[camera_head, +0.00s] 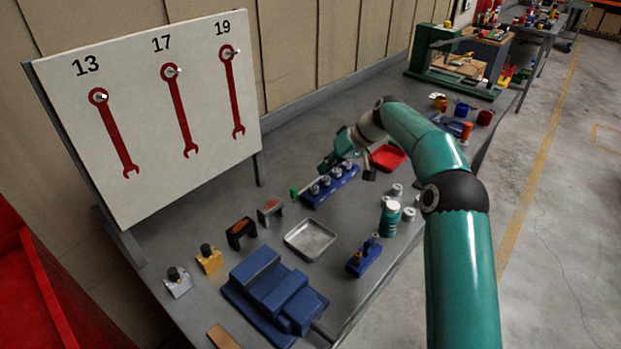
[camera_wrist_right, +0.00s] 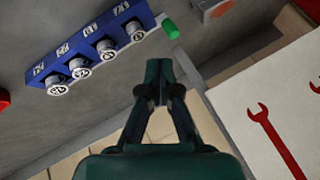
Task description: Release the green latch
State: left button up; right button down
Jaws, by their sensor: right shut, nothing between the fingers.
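The green latch (camera_head: 294,191) is a small green knob at the left end of a blue rack (camera_head: 318,199). In the right wrist view the green latch (camera_wrist_right: 170,28) sits on the end of a light bar along the blue rack (camera_wrist_right: 100,38). The rack holds several silver numbered cylinders. My right gripper (camera_head: 325,164) is over the table behind the rack. In the wrist view its closed fingers (camera_wrist_right: 158,68) are empty and appear apart from the latch. My left gripper is not in view.
A wrench board (camera_head: 150,110) stands at the back left. A red tray (camera_head: 388,168) lies right of the rack, and a metal tray (camera_head: 288,246) in front. Dark and grey arch-shaped blocks (camera_head: 241,228) stand front left of the latch. A blue vise-like block (camera_head: 262,278) is nearer.

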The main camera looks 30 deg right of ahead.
aim_at(306, 196)
jog(key=p+x, duration=0.2)
jog(key=x, duration=0.7)
jog(key=shift+a+f, duration=0.1)
jog(key=shift+f, duration=0.2)
